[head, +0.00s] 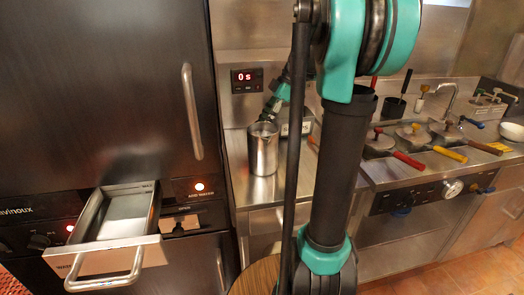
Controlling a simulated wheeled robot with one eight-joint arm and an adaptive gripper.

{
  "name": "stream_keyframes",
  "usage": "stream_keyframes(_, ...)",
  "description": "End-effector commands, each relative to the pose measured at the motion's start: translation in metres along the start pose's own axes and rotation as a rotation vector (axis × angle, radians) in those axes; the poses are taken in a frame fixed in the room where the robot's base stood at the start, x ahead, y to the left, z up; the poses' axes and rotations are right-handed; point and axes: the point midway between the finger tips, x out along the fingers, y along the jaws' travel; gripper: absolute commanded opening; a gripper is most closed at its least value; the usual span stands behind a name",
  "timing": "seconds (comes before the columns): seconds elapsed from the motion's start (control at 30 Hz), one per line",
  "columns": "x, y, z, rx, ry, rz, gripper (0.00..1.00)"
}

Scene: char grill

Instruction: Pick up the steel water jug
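The steel water jug (263,156) stands upright on the steel counter, left of my arm's dark upright link. My gripper (266,120) reaches down from the upper right to the jug's rim. Its fingertips are small and dark against the rim. I cannot tell whether they touch it, straddle its wall or sit inside the opening, nor whether they are open or shut. My arm hides part of the counter just right of the jug.
A steel drawer (126,215) stands open at the lower left, its handle sticking out. A tall dark cabinet (100,90) fills the left side. Lidded wells with colored handles (410,158) line the counter at right. A timer display (246,80) is on the wall behind the jug.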

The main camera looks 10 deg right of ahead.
Motion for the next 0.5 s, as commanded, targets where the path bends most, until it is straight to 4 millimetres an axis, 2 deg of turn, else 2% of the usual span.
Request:
stream_keyframes(0.3,0.041,0.003,-0.005,-0.001,0.000,0.000,0.38)
stream_keyframes(0.5,0.049,0.003,-0.005,0.000,0.000,0.000,0.38)
